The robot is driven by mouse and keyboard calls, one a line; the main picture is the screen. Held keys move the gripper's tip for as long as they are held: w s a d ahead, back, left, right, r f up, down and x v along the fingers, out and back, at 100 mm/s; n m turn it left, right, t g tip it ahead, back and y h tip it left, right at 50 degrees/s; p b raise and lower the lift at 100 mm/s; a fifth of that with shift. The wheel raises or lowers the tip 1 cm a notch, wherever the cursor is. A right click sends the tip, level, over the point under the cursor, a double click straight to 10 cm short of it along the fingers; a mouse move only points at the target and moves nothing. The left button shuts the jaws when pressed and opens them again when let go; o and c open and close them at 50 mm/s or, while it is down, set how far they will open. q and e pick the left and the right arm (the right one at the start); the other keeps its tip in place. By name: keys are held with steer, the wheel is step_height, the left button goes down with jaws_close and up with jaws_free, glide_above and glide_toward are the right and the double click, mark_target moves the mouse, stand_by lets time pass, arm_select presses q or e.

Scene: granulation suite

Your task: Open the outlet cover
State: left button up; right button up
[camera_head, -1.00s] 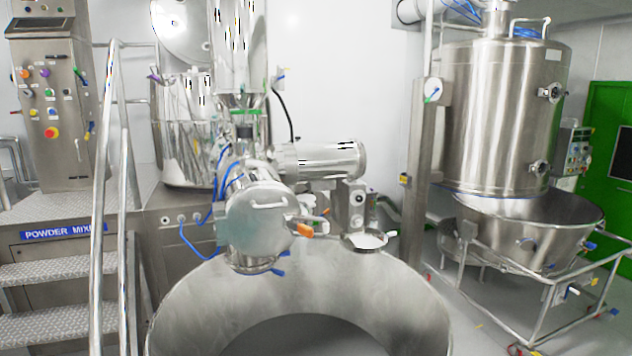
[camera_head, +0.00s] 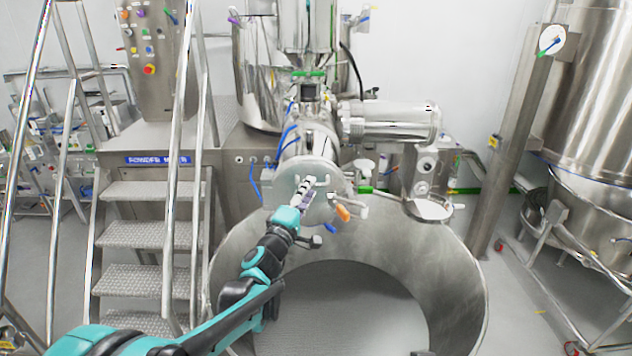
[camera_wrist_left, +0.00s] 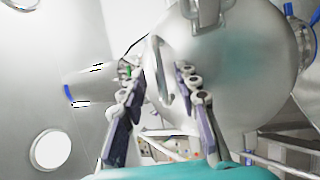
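The outlet cover (camera_head: 282,182) is a round steel disc on the front of the mixer's outlet, and it looks closed. It fills the upper right of the left wrist view (camera_wrist_left: 250,65). Its loop handle (camera_wrist_left: 160,72) shows between my left fingers in that view. My left gripper (camera_head: 308,184) is in front of the cover; the left wrist view shows its two fingers (camera_wrist_left: 158,82) apart. I cannot tell whether either finger touches the handle. A clamp with an orange grip (camera_head: 343,213) sits at the cover's lower right. My right gripper is not in view.
A large round steel bin (camera_head: 450,270) stands open below the outlet. Metal steps (camera_head: 150,236) with railings (camera_head: 180,110) are to the left. A horizontal steel motor housing (camera_head: 390,122) is behind at the right. A steel post (camera_head: 515,140) stands farther right.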

arm_select(q)
steer(key=x, duration=0.3)
steer(key=shift+d, duration=0.15)
jaws_close()
